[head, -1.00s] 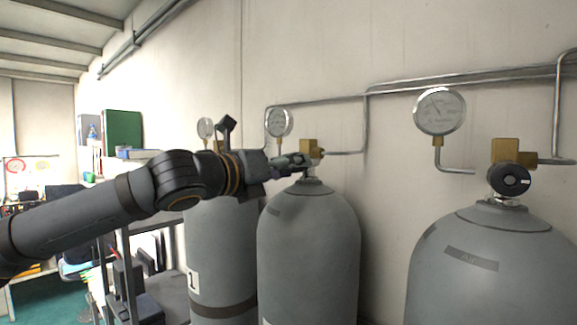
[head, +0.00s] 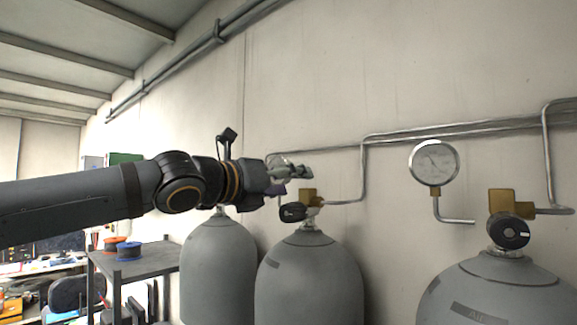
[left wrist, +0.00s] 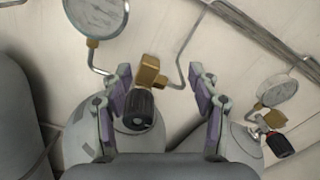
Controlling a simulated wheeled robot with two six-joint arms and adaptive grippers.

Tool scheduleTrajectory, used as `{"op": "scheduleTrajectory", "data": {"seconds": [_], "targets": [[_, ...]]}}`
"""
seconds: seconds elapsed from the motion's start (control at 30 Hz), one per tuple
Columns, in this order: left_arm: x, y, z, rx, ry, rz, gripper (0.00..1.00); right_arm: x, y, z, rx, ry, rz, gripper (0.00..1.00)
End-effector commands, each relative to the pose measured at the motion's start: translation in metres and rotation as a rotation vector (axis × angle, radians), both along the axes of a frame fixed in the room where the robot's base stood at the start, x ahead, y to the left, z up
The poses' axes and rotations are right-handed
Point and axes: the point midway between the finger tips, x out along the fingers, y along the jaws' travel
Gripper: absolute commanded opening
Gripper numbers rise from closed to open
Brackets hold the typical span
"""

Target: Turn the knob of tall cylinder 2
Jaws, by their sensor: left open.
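Tall cylinder 2 (head: 308,280) is the grey middle cylinder in the head view, with a brass valve (head: 309,197) and a black knob (head: 293,212) on top. My left gripper (head: 292,172) is open and empty, just above that knob in the head view. In the left wrist view, a black knob (left wrist: 141,108), which looks like the same one, lies between the open fingers, nearer the left finger. Its brass valve (left wrist: 150,72) shows just beyond it. I see no contact with the knob. My right gripper is not in view.
A grey cylinder (head: 217,270) stands to the left and another (head: 490,293) to the right, with its own black knob (head: 508,231) and gauge (head: 434,163). Metal pipes (head: 460,132) run along the wall close behind. A dark shelf (head: 150,262) stands at the left.

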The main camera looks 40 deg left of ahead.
Motion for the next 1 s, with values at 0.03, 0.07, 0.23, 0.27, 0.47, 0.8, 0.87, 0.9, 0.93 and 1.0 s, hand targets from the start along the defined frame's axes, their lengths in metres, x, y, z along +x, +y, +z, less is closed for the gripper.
{"op": "scheduleTrajectory", "data": {"seconds": [0.03, 0.07, 0.23, 0.27, 0.47, 0.8, 0.87, 0.9, 0.93, 1.0], "targets": [[0.0, 0.001, 0.007, 0.003, -0.002, 0.004, 0.61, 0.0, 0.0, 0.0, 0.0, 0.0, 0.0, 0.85], [0.0, 0.0, 0.01, 0.003, -0.003, 0.004, 0.61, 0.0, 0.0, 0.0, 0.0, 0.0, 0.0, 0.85], [0.0, 0.001, 0.025, 0.0, -0.001, 0.004, 0.61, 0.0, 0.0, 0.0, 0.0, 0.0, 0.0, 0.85], [0.0, 0.001, 0.027, 0.0, -0.001, 0.004, 0.61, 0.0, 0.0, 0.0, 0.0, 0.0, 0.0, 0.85], [0.0, 0.0, 0.035, 0.0, -0.003, 0.001, 0.61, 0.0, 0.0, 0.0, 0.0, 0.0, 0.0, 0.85], [0.0, 0.0, 0.036, -0.001, -0.003, 0.0, 0.61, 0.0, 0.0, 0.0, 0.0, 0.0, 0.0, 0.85], [0.0, 0.0, 0.036, -0.001, -0.003, 0.0, 0.61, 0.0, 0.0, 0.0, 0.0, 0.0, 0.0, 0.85], [0.0, 0.0, 0.036, -0.002, -0.003, 0.0, 0.61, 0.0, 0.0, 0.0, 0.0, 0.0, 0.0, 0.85], [0.0, 0.0, 0.036, -0.002, -0.003, 0.0, 0.61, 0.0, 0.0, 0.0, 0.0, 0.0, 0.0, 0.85], [0.0, 0.0, 0.036, -0.002, -0.003, 0.0, 0.61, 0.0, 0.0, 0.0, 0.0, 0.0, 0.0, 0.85]]}}
